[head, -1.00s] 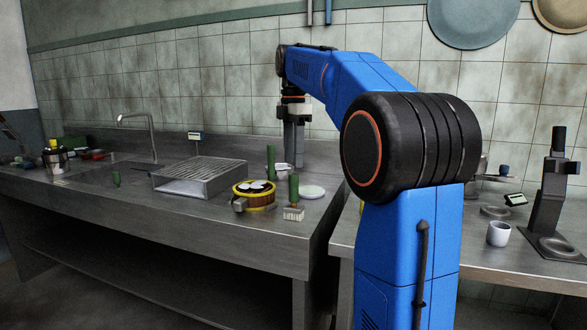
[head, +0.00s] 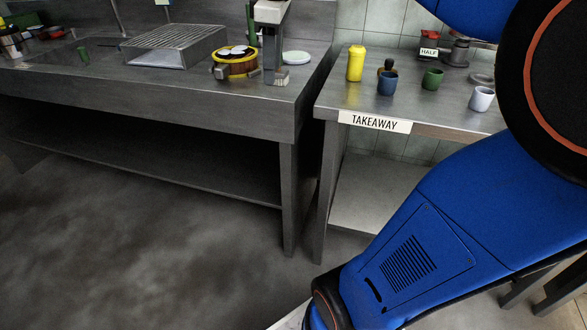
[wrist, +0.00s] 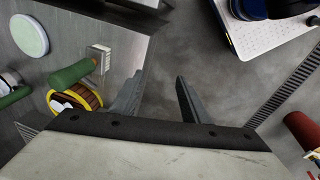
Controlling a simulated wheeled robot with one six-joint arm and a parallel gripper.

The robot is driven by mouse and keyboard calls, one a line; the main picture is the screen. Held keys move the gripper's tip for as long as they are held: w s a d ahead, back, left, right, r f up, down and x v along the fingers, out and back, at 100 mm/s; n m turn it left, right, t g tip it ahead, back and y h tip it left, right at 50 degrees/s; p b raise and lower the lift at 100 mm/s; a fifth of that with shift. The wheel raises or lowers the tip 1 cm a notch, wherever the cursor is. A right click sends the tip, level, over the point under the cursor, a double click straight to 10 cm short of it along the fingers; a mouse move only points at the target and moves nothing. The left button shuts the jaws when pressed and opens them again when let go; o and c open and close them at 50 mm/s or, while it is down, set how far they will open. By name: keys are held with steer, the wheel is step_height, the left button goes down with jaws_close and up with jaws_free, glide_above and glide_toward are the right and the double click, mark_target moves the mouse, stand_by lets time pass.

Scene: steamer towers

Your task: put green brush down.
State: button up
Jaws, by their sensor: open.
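The green brush has a green handle (wrist: 72,73) and a pale bristle block (wrist: 100,57). It rests on the steel counter (head: 190,95) near the front right corner, beside the round steamer. In the head view my gripper hides most of it, and only the bristle block shows low by the fingers. My gripper (wrist: 160,78) is open, with nothing between its fingers. In the wrist view the brush lies left of the fingers, apart from them.
The yellow-banded steamer (head: 236,68) with white buns stands left of the brush. A pale round dish (head: 296,58) lies behind it, and a metal rack (head: 175,45) stands further left. The TAKEAWAY table (head: 345,92) holds a yellow bottle (head: 355,63) and several cups.

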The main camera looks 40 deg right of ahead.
steer(key=s+a+f+m+t, duration=0.1)
steer(key=s+a+f+m, duration=0.2)
steer(key=s+f, duration=0.5)
steer(key=s+a+f+m+t, duration=0.1)
steer(key=s+a+f+m, duration=0.2)
steer(key=s+f+m, duration=0.3)
steer(key=s+f, duration=0.3)
steer(key=f, duration=0.3)
steer(key=shift+s+a+f+t, duration=0.2)
steer(key=shift+f+t, duration=0.1)
steer(key=shift+f, duration=0.1)
steer(key=shift+o, duration=0.4)
steer(key=w+d+r+m+g, duration=0.1)
steer(key=w+d+r+m, duration=0.1)
steer(key=w+r+m, duration=0.2)
steer(key=w+r, duration=0.3)
steer(key=r, duration=0.4)
steer(key=shift+w+m, duration=0.3)
steer(key=w+d+r+m+g, duration=0.2)
steer(key=w+d+r+m, duration=0.55)
steer(key=w+r, duration=0.35)
steer(key=w+d+r+m+g, duration=0.2)
steer(key=w+d+r+m, duration=0.5)
steer(key=w+r, duration=0.5)
steer(key=shift+m, duration=0.25)
steer(key=f, duration=1.7)
steer(key=shift+s+a+f, duration=0.15)
steer(key=shift+s+a, duration=0.05)
steer(key=shift+a, duration=0.1)
jaws_close()
